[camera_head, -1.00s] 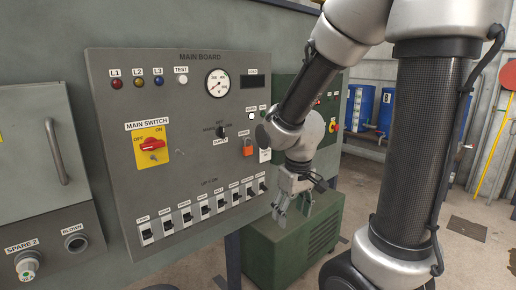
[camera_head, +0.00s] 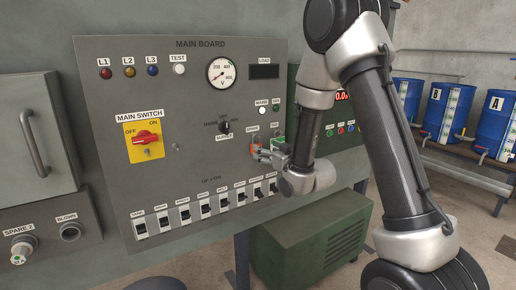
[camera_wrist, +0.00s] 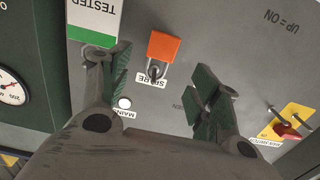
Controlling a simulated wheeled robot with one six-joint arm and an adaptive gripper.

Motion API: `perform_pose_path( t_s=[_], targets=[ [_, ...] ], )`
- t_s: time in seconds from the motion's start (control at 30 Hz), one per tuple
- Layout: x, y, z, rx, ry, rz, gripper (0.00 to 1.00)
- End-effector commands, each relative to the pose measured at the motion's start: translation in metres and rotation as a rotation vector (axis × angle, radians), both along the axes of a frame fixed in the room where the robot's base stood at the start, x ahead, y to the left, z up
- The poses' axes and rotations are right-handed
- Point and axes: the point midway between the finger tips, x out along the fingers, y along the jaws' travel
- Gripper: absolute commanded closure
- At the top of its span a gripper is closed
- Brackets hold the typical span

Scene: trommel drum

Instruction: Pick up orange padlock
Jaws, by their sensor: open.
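The orange padlock (camera_wrist: 164,47) hangs by its shackle from the grey main board, by the SPARE label, in the wrist view. That view is upside down, so the padlock's body shows above its shackle. My gripper (camera_wrist: 162,82) is open, with one finger on each side of the padlock and a gap to both. In the head view my gripper (camera_head: 265,154) is at the right part of the board, and the padlock (camera_head: 254,149) is mostly hidden behind the fingers. Whether the fingertips touch the board I cannot tell.
A white and green TESTED tag (camera_wrist: 94,22) hangs close beside one finger. The red main switch (camera_head: 146,138) is on the left of the board, and a row of breakers (camera_head: 206,205) runs below. A green cabinet (camera_head: 312,240) stands underneath.

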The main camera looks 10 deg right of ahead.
Motion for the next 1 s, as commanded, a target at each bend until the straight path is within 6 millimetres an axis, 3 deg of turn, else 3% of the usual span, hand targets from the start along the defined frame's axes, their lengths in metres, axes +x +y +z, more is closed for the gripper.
perform_pose_path(
  t_s=[0.4, 0.7, 0.77, 1.0],
  targets=[
    [0.056, 0.017, -0.006, -0.001, 0.002, -0.001, 0.38],
    [0.064, 0.02, -0.007, -0.001, 0.003, -0.001, 0.38],
    [0.064, 0.02, -0.007, -0.001, 0.003, -0.001, 0.45],
    [0.064, 0.02, -0.007, -0.001, 0.003, -0.001, 0.89]
  ],
)
